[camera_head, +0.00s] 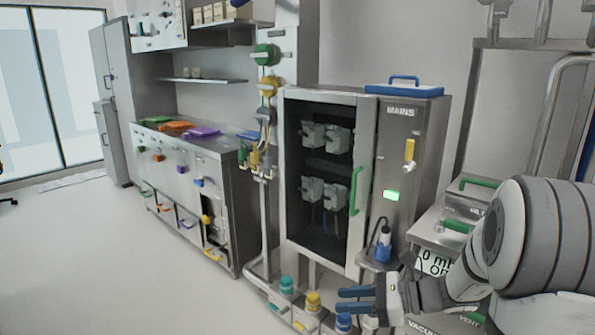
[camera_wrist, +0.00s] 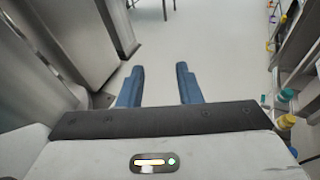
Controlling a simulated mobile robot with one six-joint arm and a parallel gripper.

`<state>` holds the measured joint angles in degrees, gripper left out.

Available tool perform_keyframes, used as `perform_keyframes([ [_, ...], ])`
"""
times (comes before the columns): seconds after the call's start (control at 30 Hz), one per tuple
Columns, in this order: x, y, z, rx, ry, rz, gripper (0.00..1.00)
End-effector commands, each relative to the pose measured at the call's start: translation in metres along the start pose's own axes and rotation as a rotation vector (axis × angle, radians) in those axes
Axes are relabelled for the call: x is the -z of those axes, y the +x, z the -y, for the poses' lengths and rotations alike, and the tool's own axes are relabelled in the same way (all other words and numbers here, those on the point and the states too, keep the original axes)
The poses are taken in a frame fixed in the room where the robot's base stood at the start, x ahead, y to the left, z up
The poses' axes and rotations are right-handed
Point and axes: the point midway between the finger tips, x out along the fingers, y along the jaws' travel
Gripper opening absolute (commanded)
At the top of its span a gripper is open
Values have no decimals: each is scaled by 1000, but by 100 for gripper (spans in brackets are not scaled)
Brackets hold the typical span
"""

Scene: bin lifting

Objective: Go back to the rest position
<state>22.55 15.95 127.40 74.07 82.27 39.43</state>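My gripper (camera_head: 357,299) is at the lower right of the head view, at the end of my white and grey arm. Its blue fingers are apart with nothing between them. In the wrist view the two blue fingers (camera_wrist: 158,86) also stand apart over bare pale floor. The gripper is in front of the low row of coloured knobs and touches nothing that I can see. No bin is held.
A glass-fronted cabinet (camera_head: 326,187) with a green handle stands behind the gripper. A steel MAINS unit (camera_head: 402,150) adjoins it. Coloured knobs (camera_head: 313,300) line its base. A long steel counter (camera_head: 190,195) stands left. The left floor (camera_head: 95,260) is clear.

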Motion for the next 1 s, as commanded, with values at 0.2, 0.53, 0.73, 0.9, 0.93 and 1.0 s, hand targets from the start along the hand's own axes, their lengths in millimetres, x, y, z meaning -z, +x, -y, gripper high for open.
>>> perform_keyframes([
  [0.2,-40,-7,-101,-313,-542,-414,31],
  [0.53,-74,-81,-162,-786,-1399,-910,31],
  [0.73,-91,-108,-163,-955,-1679,-1055,31],
  [0.9,-92,-112,-162,-984,-1720,-1078,31],
  [0.93,-92,-112,-162,-984,-1720,-1078,31],
  [1.0,-92,-112,-162,-984,-1720,-1078,31],
])
